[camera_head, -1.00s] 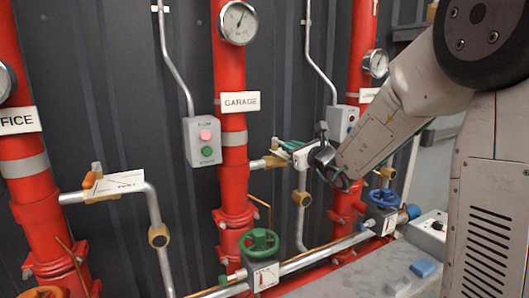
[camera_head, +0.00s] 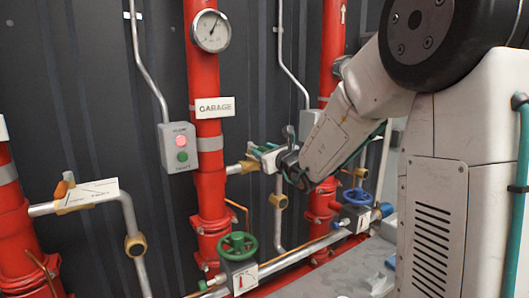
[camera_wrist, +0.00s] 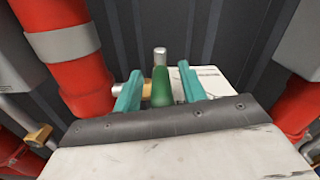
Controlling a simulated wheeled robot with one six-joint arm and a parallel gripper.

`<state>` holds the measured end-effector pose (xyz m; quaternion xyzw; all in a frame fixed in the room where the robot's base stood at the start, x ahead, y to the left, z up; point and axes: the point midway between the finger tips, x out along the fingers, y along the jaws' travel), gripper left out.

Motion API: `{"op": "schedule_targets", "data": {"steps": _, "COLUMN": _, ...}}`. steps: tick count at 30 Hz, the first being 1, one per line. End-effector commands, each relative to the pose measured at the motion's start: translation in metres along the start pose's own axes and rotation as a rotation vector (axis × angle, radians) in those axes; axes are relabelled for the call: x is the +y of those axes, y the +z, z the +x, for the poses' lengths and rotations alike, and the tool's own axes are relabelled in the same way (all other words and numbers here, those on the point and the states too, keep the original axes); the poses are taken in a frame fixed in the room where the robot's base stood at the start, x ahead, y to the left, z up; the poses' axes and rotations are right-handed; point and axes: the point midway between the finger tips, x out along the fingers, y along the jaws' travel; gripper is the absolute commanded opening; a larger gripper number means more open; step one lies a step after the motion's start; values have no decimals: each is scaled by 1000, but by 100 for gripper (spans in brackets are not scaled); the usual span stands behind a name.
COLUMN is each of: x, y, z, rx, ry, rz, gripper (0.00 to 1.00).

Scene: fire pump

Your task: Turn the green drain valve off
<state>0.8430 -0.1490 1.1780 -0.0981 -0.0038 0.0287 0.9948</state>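The drain valve on the GARAGE pipe has a brass body (camera_head: 240,167) at the pipe's right side. Its green lever handle (camera_wrist: 161,88) stands between my fingers in the wrist view, with a metal tip above it. My gripper (camera_wrist: 158,78) has teal fingers on either side of the handle, with narrow gaps visible, so it looks open around it. A white plate (camera_wrist: 214,80) lies behind the handle. In the head view my gripper (camera_head: 265,152) is at this valve and hides most of the handle.
A green handwheel (camera_head: 237,245) and a blue handwheel (camera_head: 357,197) sit on the lower pipe. A switch box (camera_head: 178,147) hangs left of the red GARAGE pipe (camera_head: 209,160). Another lever valve (camera_head: 66,192) is at far left. A second red pipe (camera_head: 330,75) stands behind my arm.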

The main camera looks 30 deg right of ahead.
Motion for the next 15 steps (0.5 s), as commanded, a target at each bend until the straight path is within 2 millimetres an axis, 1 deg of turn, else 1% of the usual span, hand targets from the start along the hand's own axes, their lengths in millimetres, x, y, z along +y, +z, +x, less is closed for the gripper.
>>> {"op": "schedule_targets", "data": {"steps": 4, "x": 1, "y": 0, "z": -2, "rx": 1, "ry": 1, "rz": 0, "gripper": 41}}
{"op": "schedule_targets", "data": {"steps": 6, "x": 0, "y": 0, "z": -7, "rx": 1, "ry": 0, "rz": 0, "gripper": 41}}
{"op": "schedule_targets", "data": {"steps": 8, "x": 0, "y": 0, "z": -15, "rx": 1, "ry": 0, "rz": -1, "gripper": 41}}
{"op": "schedule_targets", "data": {"steps": 15, "x": 1, "y": 0, "z": -57, "rx": 0, "ry": 0, "rz": 0, "gripper": 41}}
